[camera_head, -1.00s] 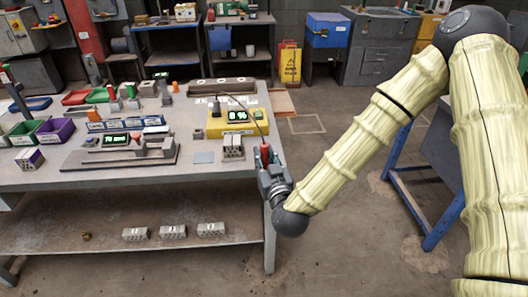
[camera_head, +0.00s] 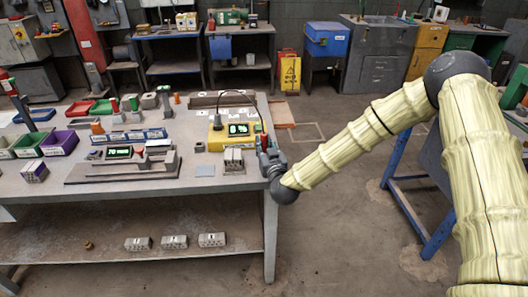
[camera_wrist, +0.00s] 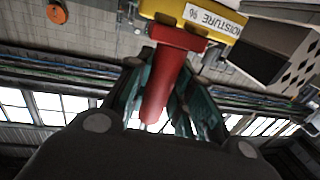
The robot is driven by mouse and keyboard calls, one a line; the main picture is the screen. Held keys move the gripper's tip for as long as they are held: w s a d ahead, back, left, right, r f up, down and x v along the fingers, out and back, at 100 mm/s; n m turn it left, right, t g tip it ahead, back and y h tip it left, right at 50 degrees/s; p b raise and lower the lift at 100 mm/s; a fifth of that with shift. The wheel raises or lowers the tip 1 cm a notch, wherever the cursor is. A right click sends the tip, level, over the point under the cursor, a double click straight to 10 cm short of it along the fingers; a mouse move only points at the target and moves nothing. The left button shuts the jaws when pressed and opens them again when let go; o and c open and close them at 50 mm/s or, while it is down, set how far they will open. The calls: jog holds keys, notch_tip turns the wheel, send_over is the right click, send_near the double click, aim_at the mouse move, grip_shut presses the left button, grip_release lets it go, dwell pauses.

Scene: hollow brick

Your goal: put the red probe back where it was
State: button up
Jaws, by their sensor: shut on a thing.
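My gripper (camera_head: 268,157) is at the right edge of the workbench, beside the yellow moisture meter. It is shut on the red probe (camera_wrist: 168,75), which shows between the fingers in the wrist view. In the head view the red probe (camera_head: 264,141) stands roughly upright in the fingers, partly hidden by them. The yellow moisture meter (camera_head: 215,139) has a lit display reading "0 %" and a dark cable arching above it. In the wrist view its yellow body (camera_wrist: 165,10) with a "MOISTURE %" label lies just past the probe's head.
A hollow brick (camera_head: 234,161) stands in front of the meter, and a flat grey-blue plate (camera_head: 205,171) lies left of it. A second instrument with a lit display (camera_head: 118,152) sits further left. Several bricks (camera_head: 174,242) lie on the lower shelf.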

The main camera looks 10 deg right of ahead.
jog(key=shift+f+p, duration=0.55)
jog(key=shift+f, duration=1.15)
jog(key=shift+f, duration=0.15)
jog(key=o, duration=0.9)
jog(key=s+b, duration=0.1)
jog(key=s, duration=0.3)
jog(key=s+d+b, duration=0.1)
jog(key=s, duration=0.3)
jog(key=s+d+b, duration=0.1)
jog(key=s, duration=0.3)
